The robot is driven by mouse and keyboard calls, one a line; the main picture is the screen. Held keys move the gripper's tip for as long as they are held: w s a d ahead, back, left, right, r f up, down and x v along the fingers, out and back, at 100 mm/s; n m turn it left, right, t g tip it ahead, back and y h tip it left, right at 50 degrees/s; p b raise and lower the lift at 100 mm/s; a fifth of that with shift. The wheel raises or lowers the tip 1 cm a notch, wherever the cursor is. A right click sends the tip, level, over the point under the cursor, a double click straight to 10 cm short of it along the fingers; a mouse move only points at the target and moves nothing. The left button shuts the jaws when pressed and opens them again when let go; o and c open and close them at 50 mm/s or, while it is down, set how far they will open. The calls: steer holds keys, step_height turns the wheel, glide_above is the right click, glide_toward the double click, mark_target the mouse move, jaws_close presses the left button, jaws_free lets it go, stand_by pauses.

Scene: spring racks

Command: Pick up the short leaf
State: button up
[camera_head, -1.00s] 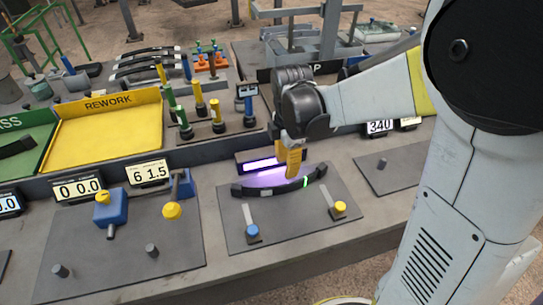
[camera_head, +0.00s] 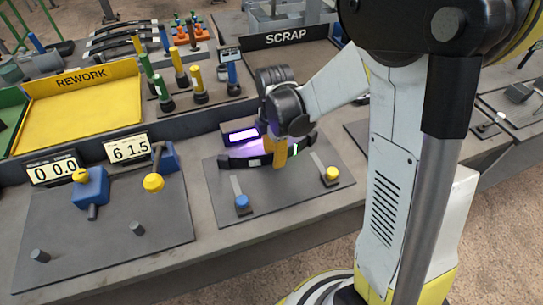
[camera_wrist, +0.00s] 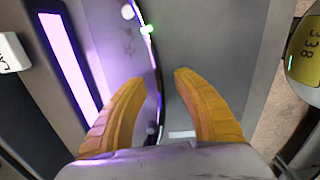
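A dark, thin, curved leaf (camera_head: 238,163) lies on the grey plate of the middle station, beside a glowing purple light bar (camera_head: 243,135). A small green light spot shows near its right end. My gripper (camera_head: 275,170) has yellow fingers and hides the middle of the leaf in the head view. In the wrist view my gripper (camera_wrist: 158,80) is open, and the leaf (camera_wrist: 155,62) shows edge-on as a narrow dark strip running between the spread fingertips. The fingers look apart from it. I cannot tell the fingertips' exact height.
A blue knob (camera_head: 242,202) and a yellow knob (camera_head: 332,174) on levers stand on the same plate. A yellow REWORK tray (camera_head: 80,112) is behind left. Several dark leaves (camera_head: 115,38) lie on a rack at the back. Upright coloured tools (camera_head: 180,68) stand behind the station.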

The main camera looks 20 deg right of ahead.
steer(key=shift+r, duration=0.1)
steer(key=shift+c, duration=0.5)
jaws_close()
